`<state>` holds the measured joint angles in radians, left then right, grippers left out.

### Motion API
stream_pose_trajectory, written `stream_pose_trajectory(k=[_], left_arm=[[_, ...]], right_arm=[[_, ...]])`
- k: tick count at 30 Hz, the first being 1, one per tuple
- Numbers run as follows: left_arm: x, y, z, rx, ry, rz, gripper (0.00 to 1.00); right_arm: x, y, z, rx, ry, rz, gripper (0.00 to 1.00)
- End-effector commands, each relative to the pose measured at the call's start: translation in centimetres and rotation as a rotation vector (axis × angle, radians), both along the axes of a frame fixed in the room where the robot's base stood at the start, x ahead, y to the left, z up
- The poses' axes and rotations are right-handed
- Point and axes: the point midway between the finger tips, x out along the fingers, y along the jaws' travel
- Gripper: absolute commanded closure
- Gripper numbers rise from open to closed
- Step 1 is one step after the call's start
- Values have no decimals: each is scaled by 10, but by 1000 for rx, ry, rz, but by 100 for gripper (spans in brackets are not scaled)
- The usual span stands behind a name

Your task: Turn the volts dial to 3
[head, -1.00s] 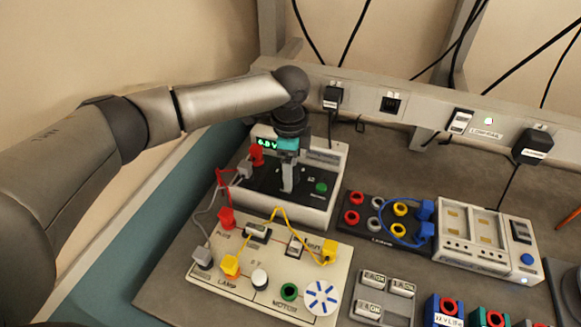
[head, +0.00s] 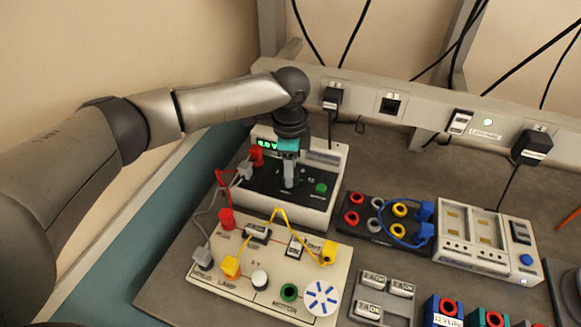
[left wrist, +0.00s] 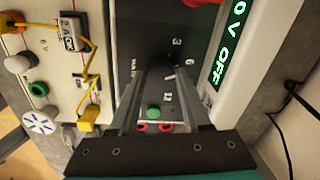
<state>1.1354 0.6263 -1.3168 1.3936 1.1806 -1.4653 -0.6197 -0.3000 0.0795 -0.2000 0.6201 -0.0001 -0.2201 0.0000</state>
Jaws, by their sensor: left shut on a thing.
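The power supply (head: 318,213) is a white box with a black sloped panel at the back of the bench. My left gripper (head: 289,181) reaches down to this panel and is shut on the volts dial. In the left wrist view the dark round dial (left wrist: 158,82) sits between the two fingers, partly hidden by them. Its white mark lies on the side of the printed 6. The numbers 3, 6 and 12 show around it. The green display (left wrist: 229,45) reads 0 V OFF. A green button (head: 321,188) is beside the dial. My right gripper is out of view.
Red and grey plugs (head: 256,154) stand at the supply's left, with leads to the white circuit board (head: 225,283) in front. A black socket block (head: 370,233) and a white tester (head: 487,260) are to the right. A wall rail (head: 365,97) runs behind.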

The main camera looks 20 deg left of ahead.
Motion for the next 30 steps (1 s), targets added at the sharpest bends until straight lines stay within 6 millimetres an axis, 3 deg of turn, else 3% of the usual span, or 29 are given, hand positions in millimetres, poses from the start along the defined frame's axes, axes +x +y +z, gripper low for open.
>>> stream_pose_trajectory(k=[8,18,30], left_arm=[[-1,-1,4,-1,5,113,100],[-2,-2,5,-1,7,393,100],[-1,-2,2,0,4,677,100]], right_arm=[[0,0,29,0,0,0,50],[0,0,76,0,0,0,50],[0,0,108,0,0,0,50]])
